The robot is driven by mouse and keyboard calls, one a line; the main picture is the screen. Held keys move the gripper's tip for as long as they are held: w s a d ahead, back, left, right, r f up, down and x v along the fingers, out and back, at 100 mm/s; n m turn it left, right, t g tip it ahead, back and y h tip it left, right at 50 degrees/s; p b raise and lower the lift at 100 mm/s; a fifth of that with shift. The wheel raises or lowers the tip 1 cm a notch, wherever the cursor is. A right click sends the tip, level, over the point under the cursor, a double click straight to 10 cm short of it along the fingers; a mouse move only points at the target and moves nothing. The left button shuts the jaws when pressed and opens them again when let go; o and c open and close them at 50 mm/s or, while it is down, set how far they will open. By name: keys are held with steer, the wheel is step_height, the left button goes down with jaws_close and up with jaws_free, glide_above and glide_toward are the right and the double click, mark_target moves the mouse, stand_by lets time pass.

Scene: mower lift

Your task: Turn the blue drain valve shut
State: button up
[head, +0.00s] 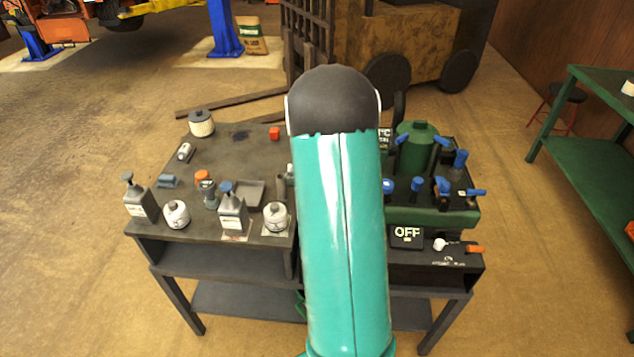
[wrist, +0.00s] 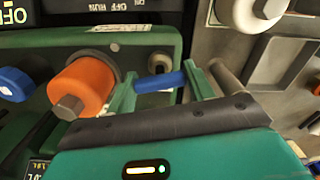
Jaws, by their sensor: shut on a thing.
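The blue drain valve handle (wrist: 161,82) shows in the wrist view as a short blue bar in front of a round dark fitting on a green housing (wrist: 120,50). My gripper (wrist: 159,70) has one green finger at each end of the bar and is shut on it. The bar lies nearly level in this view, tilted slightly. In the head view my teal arm hides the gripper and this handle, so the valve's full turn angle cannot be told there.
An orange knob (wrist: 82,88) sits close left of my fingers, with another blue handle (wrist: 15,84) beyond it. Several blue-handled fittings stand around the green tank (head: 415,148). Bottles and jars crowd the bench's left side (head: 225,150). An OFF sign (head: 407,236) is at the front.

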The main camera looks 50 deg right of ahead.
steer(key=shift+m, duration=1.2)
steer(key=o, duration=1)
step_height(320, 180, up, 14)
steer(key=shift+f, duration=0.1)
